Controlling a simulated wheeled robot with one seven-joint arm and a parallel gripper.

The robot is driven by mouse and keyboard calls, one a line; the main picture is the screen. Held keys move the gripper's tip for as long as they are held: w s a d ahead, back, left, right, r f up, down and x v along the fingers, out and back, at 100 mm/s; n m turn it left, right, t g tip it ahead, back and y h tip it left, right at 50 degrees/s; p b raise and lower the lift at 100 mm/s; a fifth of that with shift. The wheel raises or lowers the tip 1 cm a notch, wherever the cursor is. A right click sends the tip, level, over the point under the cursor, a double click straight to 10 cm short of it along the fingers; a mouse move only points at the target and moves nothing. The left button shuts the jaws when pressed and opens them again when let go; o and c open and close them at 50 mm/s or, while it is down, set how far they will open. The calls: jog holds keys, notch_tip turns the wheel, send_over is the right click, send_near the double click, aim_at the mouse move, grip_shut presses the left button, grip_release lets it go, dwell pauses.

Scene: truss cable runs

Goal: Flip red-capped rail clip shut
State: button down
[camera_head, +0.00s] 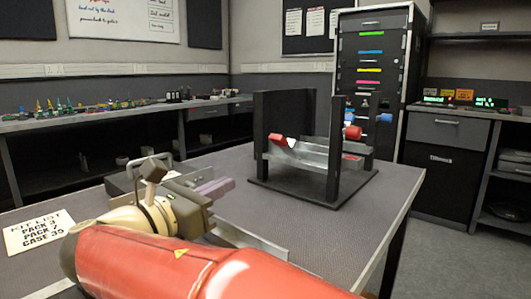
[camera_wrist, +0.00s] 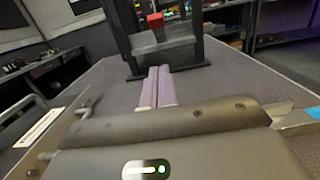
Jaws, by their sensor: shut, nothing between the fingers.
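A black stand (camera_head: 336,150) on the table carries a grey metal rail (camera_head: 312,152) between its uprights. A red cap (camera_head: 278,140) sits at the rail's left part, tilted, with a pale piece beside it. A second red piece (camera_head: 353,132) is at the right upright. In the wrist view one red cap (camera_wrist: 155,21) stands up above the rail (camera_wrist: 165,42); I cannot tell which of the two it is. My gripper (camera_head: 229,184) has purple fingers pressed together, empty, left of and apart from the stand. They also show in the wrist view (camera_wrist: 160,71), pointing at the stand.
Blue pieces (camera_head: 384,117) show behind the right upright. A kit list card (camera_head: 38,232) lies at the table's left. The table (camera_head: 375,190) is clear around the stand's base.

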jog(key=b, duration=0.1)
send_near(278, 143)
notch_tip(278, 143, down, 3)
jog(key=w+d, duration=0.2)
jog(key=w, duration=0.1)
jog(key=shift+w+d+r, duration=0.4)
jog(key=shift+w+r, duration=0.1)
jog(key=shift+r, duration=0.3)
jog(key=shift+w+d+r, duration=0.4)
jog(key=shift+w+r, duration=0.1)
jog(key=shift+r, duration=0.25)
jog(key=shift+r+p, duration=0.1)
jog(key=shift+p, duration=0.2)
